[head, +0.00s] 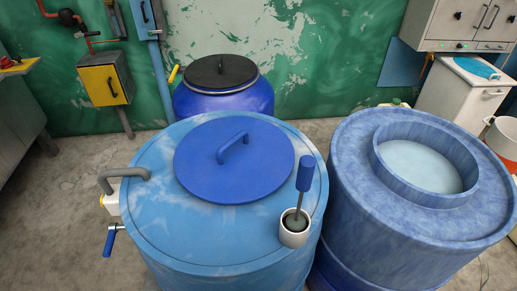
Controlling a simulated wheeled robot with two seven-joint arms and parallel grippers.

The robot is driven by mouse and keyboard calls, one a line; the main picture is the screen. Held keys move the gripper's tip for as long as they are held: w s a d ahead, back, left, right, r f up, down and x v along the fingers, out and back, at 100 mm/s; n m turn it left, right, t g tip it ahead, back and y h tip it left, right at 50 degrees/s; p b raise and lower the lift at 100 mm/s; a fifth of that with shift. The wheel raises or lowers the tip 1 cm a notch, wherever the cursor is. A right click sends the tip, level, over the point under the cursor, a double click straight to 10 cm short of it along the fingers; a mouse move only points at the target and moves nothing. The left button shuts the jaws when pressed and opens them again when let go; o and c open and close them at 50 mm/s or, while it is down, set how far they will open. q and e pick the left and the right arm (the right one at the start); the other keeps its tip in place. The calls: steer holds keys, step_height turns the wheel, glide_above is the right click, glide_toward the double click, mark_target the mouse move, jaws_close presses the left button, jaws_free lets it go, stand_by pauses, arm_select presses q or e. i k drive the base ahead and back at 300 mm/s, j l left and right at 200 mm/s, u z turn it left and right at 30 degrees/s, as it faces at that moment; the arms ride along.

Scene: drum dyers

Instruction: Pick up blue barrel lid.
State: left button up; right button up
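The blue barrel lid (204,164) is a round, flat, deep-blue disc with a raised blue bar handle (233,148) across its middle. It lies on top of the large light-blue barrel (180,230) in the centre of the head view. Neither of my grippers shows in this view, and nothing touches the lid.
A white cup with a blue-handled tool (294,232) stands at the barrel top's right. A grey bent pipe (122,177) and blue crank (111,238) stick out left. An open blue barrel (370,210) stands right. A black-lidded barrel (225,100) stands behind, near the green wall.

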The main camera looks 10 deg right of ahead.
mark_target(234, 160)
steer(key=k+l+u, duration=0.2)
steer(key=l, duration=0.25)
steer(key=l+u, duration=0.15)
steer(key=l, duration=0.25)
steer(key=k+l+u, duration=0.2)
steer(key=l, duration=0.2)
steer(key=k+l+u, duration=0.2)
steer(key=l, duration=0.15)
